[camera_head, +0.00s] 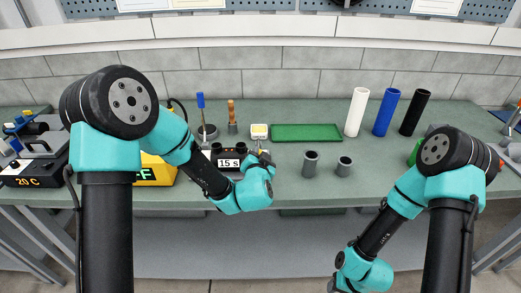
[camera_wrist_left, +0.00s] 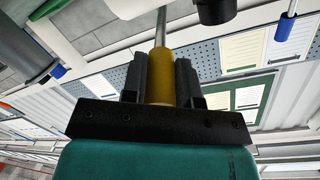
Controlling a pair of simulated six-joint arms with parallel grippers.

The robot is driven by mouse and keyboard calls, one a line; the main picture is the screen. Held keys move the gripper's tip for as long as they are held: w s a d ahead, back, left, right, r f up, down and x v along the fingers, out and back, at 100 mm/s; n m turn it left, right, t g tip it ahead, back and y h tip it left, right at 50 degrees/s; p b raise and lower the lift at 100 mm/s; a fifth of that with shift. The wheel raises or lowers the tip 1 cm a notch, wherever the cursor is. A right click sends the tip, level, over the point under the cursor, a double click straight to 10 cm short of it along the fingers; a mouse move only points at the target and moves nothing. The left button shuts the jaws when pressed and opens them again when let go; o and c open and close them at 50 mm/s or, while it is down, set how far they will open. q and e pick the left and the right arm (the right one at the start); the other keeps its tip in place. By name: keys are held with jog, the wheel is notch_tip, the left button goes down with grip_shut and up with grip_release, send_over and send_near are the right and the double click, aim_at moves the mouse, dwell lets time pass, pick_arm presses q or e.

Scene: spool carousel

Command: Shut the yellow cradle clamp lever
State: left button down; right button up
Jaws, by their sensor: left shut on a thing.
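My left gripper (camera_head: 262,155) is at the right end of a black unit (camera_head: 228,161) that reads "15 S" on the bench. In the left wrist view its two dark fingers (camera_wrist_left: 163,80) are closed around a yellow grip (camera_wrist_left: 158,75) on a thin metal rod, which I take to be the yellow clamp lever. In the head view only a small yellow bit shows at the fingers; the wrist hides most of the lever and cradle. My right arm reaches down at the lower right, and its gripper is largely cut off by the bottom edge.
Right of the left gripper stand two grey cups (camera_head: 310,163). A green tray (camera_head: 306,132) and white, blue and black tubes (camera_head: 385,112) are behind. A yellow unit (camera_head: 155,171) stands left. A white-and-yellow block (camera_head: 259,131) is close behind the gripper.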

pick_arm(q)
jog(key=shift+s+f, duration=0.15)
jog(key=shift+f, duration=0.15)
jog(key=shift+d, duration=0.1)
jog(key=c, duration=0.9)
grip_release()
